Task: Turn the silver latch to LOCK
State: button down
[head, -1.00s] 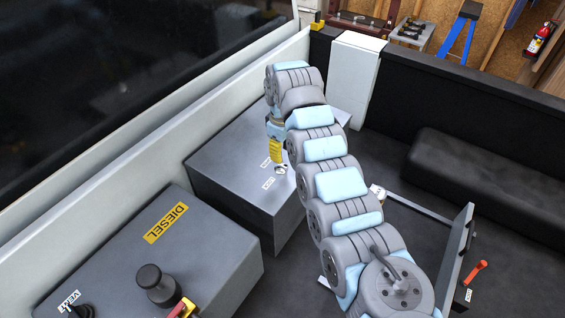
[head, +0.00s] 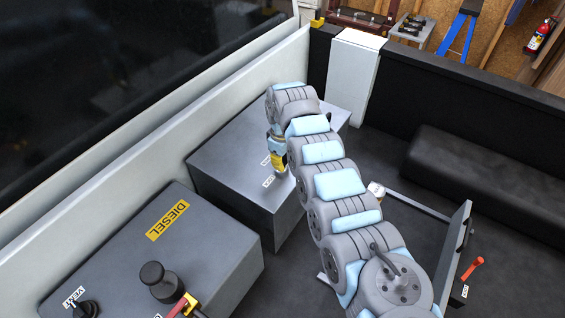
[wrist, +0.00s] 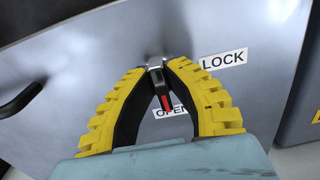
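The silver latch (wrist: 155,64) sits on the top of a grey box (head: 232,150), between my fingertips in the wrist view. A red mark (wrist: 166,102) lies between my fingers, pointing toward the OPEN label (wrist: 160,112), which my fingers partly cover. The LOCK label (wrist: 223,59) is to the right of the latch and fully readable. My gripper (wrist: 159,66) has yellow ribbed fingers with black inner pads. Its tips are close together with the latch between them and look shut on it. In the head view my gripper (head: 278,170) is low over the box and hides the latch.
A second grey box with a DIESEL label (head: 167,221) and a black knob (head: 158,281) stands nearer, at the lower left. A white wall panel (head: 200,105) runs along the left. A white post (head: 355,75) stands behind the box. A red handle (head: 473,269) is at the right.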

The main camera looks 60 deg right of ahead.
jog(key=shift+f+n, duration=0.1)
jog(key=shift+n, duration=0.2)
jog(key=n+b, duration=0.2)
jog(key=n, duration=0.1)
jog(key=shift+d+f+n+b, duration=0.1)
jog(key=shift+n+b, duration=0.2)
jog(key=shift+n, duration=0.1)
jog(key=n+b, duration=0.3)
jog(key=n, duration=0.1)
jog(key=shift+w+d, duration=0.1)
jog(key=shift+d, duration=0.05)
jog(key=n+b, duration=0.3)
jog(key=n, duration=0.1)
jog(key=shift+f+b, duration=0.1)
jog(key=shift+b, duration=0.2)
jog(key=n+b, duration=0.2)
jog(key=n, duration=0.1)
jog(key=shift+w+d+n+b, duration=0.1)
jog(key=shift+w+n+b, duration=0.05)
jog(key=shift+n+b, duration=0.25)
jog(key=shift+r+n+b, duration=0.2)
jog(key=shift+n+b, duration=0.25)
jog(key=shift+n, duration=0.35)
